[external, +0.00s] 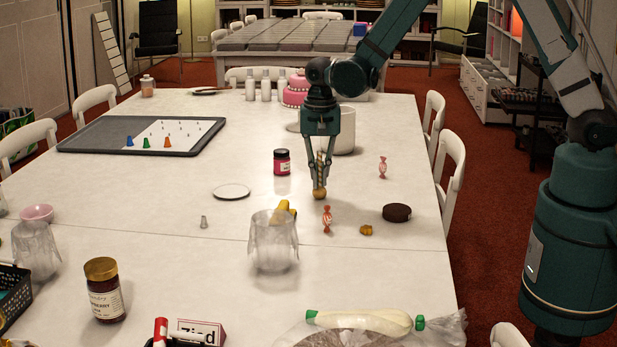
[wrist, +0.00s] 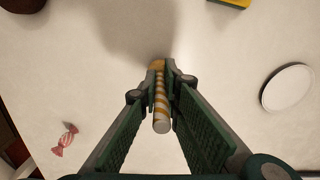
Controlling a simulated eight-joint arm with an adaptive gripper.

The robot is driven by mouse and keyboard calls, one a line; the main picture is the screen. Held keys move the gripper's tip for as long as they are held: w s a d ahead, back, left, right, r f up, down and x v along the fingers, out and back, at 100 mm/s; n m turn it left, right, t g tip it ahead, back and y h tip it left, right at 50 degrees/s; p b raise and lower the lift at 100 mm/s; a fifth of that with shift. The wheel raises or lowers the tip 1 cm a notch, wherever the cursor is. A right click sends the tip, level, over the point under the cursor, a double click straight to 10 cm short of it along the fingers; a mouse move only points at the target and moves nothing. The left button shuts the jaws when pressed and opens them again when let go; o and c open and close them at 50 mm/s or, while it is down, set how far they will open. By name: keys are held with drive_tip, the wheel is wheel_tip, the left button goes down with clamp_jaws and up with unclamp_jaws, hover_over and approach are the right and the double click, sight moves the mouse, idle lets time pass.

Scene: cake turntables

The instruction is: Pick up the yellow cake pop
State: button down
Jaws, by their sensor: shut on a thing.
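The yellow cake pop (external: 319,193) has a golden-yellow ball at the bottom and a striped white and golden stick pointing up. My gripper (external: 319,178) is shut on its stick above the white table (external: 215,255). In the wrist view, the striped stick (wrist: 161,103) stands between the fingers of my gripper (wrist: 160,82), with part of the yellow ball (wrist: 157,65) showing beyond. The ball is at or just above the tabletop; I cannot tell whether it touches.
A wrapped candy (external: 327,219), a brown disc (external: 396,212) and a small yellow piece (external: 366,230) lie close by. A dark red jar (external: 282,162), a white disc (external: 231,191) and a clear container (external: 272,243) stand left. The table's right edge is beyond the brown disc.

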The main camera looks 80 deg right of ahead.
drive_tip(key=shift+r+p, duration=0.8)
drive_tip(key=shift+r, duration=4.2)
drive_tip(key=shift+w, duration=0.1)
